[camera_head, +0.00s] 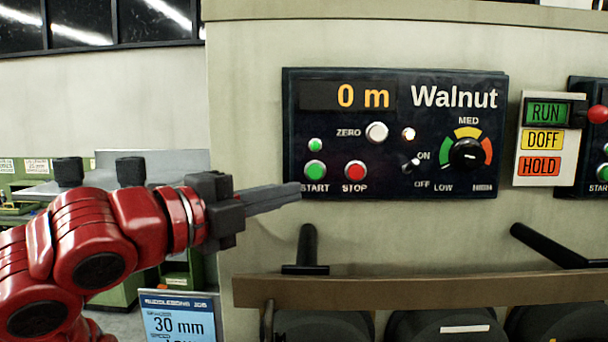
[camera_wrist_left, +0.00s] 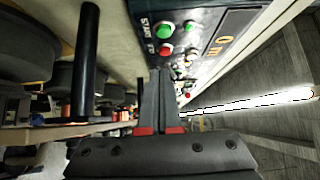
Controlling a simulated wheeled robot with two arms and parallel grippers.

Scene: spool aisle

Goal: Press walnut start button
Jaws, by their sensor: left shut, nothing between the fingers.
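The Walnut control panel (camera_head: 400,125) is a dark box on the machine's cream front, its display reading 0 m. The green START button (camera_head: 315,170) sits at its lower left, beside the red STOP button (camera_head: 355,171). A smaller green lamp or button is above START. My left gripper (camera_head: 299,190) is shut and empty, its fingertips just below and left of START in the head view. In the left wrist view the START button (camera_wrist_left: 167,29) shows beyond and above the fingers (camera_wrist_left: 161,72). I cannot tell whether the fingertips touch the panel. My right gripper is not in view.
Black handles (camera_head: 306,247) stick out below the panel, above a brown rail (camera_head: 420,291). A RUN/DOFF/HOLD sign (camera_head: 545,138) and a second panel are to the right. A blue-and-white 30 mm sign (camera_head: 180,318) is under my left arm.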

